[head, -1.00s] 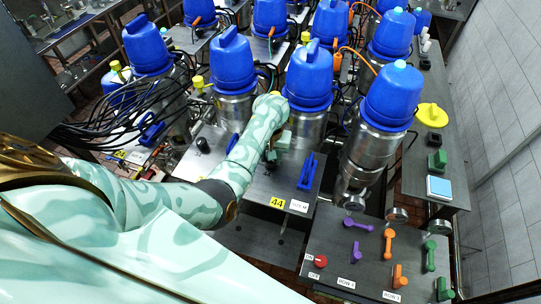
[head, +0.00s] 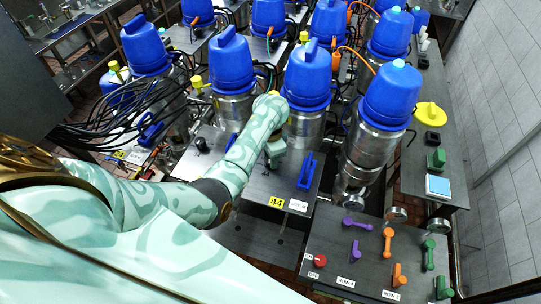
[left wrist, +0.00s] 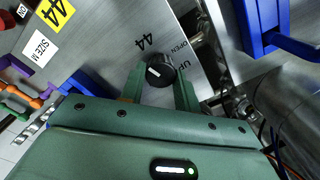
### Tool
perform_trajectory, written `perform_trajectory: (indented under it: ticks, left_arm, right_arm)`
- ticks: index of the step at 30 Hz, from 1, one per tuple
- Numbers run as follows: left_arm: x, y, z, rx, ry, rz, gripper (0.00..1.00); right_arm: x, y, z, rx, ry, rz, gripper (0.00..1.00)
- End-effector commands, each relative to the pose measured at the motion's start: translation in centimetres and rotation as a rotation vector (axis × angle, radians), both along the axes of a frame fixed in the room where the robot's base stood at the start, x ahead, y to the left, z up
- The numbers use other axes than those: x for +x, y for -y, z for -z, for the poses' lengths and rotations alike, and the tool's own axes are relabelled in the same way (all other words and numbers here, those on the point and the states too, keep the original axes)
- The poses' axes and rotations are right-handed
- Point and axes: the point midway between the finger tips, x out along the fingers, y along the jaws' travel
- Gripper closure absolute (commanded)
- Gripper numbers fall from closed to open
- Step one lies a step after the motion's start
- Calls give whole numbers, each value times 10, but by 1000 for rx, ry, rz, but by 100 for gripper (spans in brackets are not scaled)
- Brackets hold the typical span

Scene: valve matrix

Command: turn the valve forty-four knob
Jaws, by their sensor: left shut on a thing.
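The valve forty-four knob (left wrist: 160,69) is a round black knob with a white pointer mark. It stands on a grey metal panel printed "44" and "OPEN", seen in the left wrist view. My left gripper (left wrist: 160,88) has its two green fingers on either side of the knob and is shut on it. In the head view my left gripper (head: 275,152) is over the panel (head: 262,188) with the yellow "44" tag (head: 276,202), in front of a blue-capped cylinder (head: 308,78). The knob is hidden there by the gripper. My right gripper is not in view.
A blue handle (head: 306,172) stands on the panel right of my gripper. Another black knob (head: 201,145) is on the panel to the left. A near right panel (head: 325,240) carries purple, orange and green handles. Blue-capped cylinders crowd behind.

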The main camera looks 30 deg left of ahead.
Motion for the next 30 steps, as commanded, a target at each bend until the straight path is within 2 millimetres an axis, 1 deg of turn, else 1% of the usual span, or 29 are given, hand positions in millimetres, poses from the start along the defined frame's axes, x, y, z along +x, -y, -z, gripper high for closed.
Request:
perform_trajectory:
  ticks: [6, 13, 19, 30]
  left_arm:
    - [1, 0, -1, 1, 3, 150, 91]
    - [1, 0, -1, 1, 3, 250, 91]
    - [1, 0, -2, 2, 4, 290, 91]
    - [1, 0, -2, 1, 5, 297, 91]
  right_arm:
    - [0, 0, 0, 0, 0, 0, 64]
    - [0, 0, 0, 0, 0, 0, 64]
    - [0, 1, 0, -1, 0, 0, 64]
    - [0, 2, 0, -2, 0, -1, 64]
